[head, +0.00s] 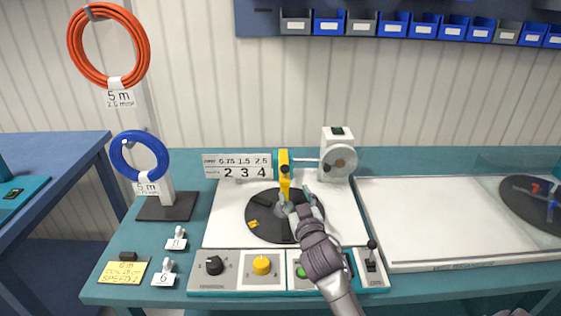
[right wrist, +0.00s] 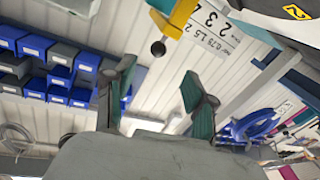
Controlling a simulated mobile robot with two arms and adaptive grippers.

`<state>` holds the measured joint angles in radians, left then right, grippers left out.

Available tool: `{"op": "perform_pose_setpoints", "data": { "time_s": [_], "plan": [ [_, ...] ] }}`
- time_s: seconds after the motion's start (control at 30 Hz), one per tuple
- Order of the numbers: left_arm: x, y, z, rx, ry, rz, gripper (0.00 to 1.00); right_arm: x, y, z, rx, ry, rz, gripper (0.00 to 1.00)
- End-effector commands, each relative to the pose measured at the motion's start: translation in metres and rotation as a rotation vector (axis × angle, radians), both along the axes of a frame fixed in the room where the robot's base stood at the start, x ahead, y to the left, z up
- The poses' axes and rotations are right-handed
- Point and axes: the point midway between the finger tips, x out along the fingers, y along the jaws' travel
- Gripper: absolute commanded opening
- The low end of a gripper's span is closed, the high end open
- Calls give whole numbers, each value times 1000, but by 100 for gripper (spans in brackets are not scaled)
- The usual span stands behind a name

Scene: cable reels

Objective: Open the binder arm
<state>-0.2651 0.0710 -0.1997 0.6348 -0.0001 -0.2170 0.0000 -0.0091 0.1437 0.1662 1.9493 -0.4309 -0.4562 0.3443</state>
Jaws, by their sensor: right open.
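The binder arm (head: 284,178) is a yellow upright bar with a black knob on its front, standing at the back of the black turntable disc (head: 262,228). My right gripper (head: 297,199) is open and empty, over the disc just in front and to the right of the arm's lower part. In the right wrist view its two fingers (right wrist: 158,80) stand apart with nothing between them. I cannot tell whether a finger touches the arm. My left gripper is not in view.
A white wheel unit (head: 339,158) stands right of the arm, and a number plate (head: 238,166) left of it. A control panel with knobs (head: 261,265) lines the front. Orange (head: 108,45) and blue (head: 140,155) coils hang left. A white board (head: 450,220) lies right.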

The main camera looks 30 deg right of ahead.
Motion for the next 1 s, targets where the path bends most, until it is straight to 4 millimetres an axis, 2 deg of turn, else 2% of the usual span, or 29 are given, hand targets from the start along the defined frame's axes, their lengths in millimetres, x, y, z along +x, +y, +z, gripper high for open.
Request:
{"op": "perform_pose_setpoints", "data": {
  "time_s": [0.07,0.17,0.3,0.37,0.47,0.6,0.73,1.0],
  "plan": [
    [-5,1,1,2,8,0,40,6,-2,2,-1,-4,0,55],
    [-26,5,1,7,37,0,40,20,-8,2,-3,-2,0,55],
    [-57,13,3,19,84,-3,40,47,-18,2,-1,-1,-2,55],
    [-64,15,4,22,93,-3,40,59,-23,2,-1,-1,-2,55],
    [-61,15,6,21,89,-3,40,80,-30,2,0,0,-1,55],
    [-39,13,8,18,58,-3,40,104,-39,1,-2,1,-1,55],
    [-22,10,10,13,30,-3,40,118,-44,-1,0,1,-1,55],
    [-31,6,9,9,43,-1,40,128,-47,-1,-1,0,0,55]
  ]
}}
